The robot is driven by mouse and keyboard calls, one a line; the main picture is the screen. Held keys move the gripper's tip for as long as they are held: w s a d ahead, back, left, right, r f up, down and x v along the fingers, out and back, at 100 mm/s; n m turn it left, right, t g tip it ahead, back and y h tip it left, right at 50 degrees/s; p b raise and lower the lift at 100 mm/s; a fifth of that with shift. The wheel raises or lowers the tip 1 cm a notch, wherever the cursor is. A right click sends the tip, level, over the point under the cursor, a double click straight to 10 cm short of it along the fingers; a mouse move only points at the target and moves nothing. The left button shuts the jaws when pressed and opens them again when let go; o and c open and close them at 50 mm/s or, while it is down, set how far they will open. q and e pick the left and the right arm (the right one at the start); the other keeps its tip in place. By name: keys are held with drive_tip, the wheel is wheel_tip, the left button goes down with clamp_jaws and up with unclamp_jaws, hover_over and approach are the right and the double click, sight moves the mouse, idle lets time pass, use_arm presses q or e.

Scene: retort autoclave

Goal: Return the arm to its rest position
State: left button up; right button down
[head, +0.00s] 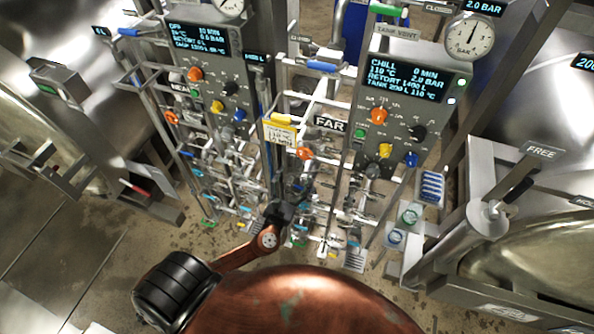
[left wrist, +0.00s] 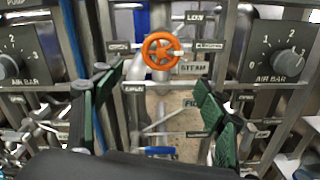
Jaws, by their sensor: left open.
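My left arm comes in from the lower left of the head view. Its gripper (head: 290,190) is in front of the pipework between the two control panels. In the left wrist view the gripper (left wrist: 155,115) is open, its green-padded fingers wide apart with nothing between them. An orange handwheel (left wrist: 162,51) with a STEAM label stands beyond the fingertips, apart from them. It seems to be the orange wheel (head: 304,153) between the panels in the head view. My right gripper is not in view.
The left panel (head: 207,70) and the right panel (head: 405,110), which reads CHILL, carry coloured knobs. Dense pipes and valves surround the gripper. A yellow tag (head: 280,131) hangs above it. Steel vessels stand at both sides. Bare floor (head: 75,245) shows at lower left.

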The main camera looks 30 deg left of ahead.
use_arm(q)
drive_tip(key=shift+s, duration=0.1)
idle(0.4)
drive_tip(key=s+a+f+n+g+b, duration=0.3)
drive_tip(key=s+f+n, duration=0.15)
drive_tip(key=f, duration=1.05)
drive_tip(key=s+a+f+n+g+b, duration=0.35)
drive_tip(key=f+n, duration=0.25)
drive_tip(key=f, duration=0.9)
drive_tip(key=s+a+f+n+g+b, duration=0.25)
drive_tip(key=s+f+n, duration=0.2)
drive_tip(key=f, duration=1.05)
drive_tip(key=s+d+f+n+g+h+b, duration=0.1)
drive_tip(key=s+d+f+n+g+b, duration=0.1)
drive_tip(key=s+f+n, duration=0.4)
drive_tip(key=s+d+f+n+g+h+b, duration=0.1)
drive_tip(key=s+d+f+n+b, duration=0.3)
drive_tip(key=s+f, duration=1.1)
drive_tip(key=s+d+f+n+g+h+b, duration=0.2)
drive_tip(key=s+d+f+n+g+b, duration=0.2)
drive_tip(key=s+f+n, duration=0.5)
drive_tip(key=s+f, duration=0.2)
drive_tip(key=s, duration=0.1)
drive_tip(key=shift+s+f+b, duration=0.2)
drive_tip(key=shift+f+b, duration=0.05)
drive_tip(key=shift+b, duration=0.1)
drive_tip(key=shift+d, duration=0.1)
